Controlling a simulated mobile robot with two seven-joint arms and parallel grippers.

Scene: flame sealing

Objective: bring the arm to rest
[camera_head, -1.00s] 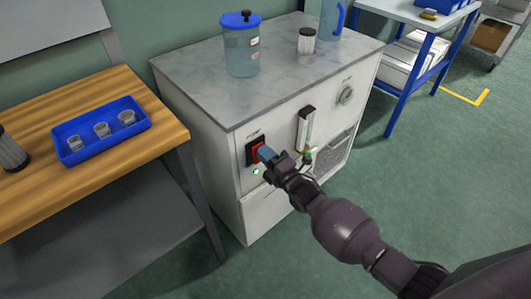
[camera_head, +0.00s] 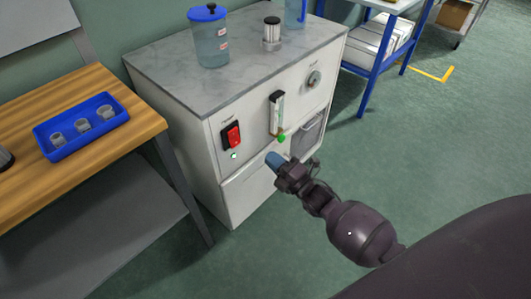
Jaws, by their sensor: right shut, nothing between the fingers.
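My right gripper (camera_head: 273,160) is in front of the white cabinet (camera_head: 245,190), shut, with nothing held. Its blue fingertips point at the cabinet front, to the right of and below the red switch (camera_head: 233,136) and apart from it. The red switch sits in a black frame with a small lit white-green lamp (camera_head: 234,155) below it. A bright green spot (camera_head: 281,138) shows just above the fingertips, under the flow tube (camera_head: 276,113). My left gripper is out of view.
On the cabinet's marble top (camera_head: 175,75) stand a blue-lidded jar (camera_head: 211,42) and a small dark-topped container (camera_head: 271,35). A blue tray (camera_head: 58,150) with several small cups lies on the wooden table (camera_head: 130,128) at left. Green floor (camera_head: 430,130) is open at right.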

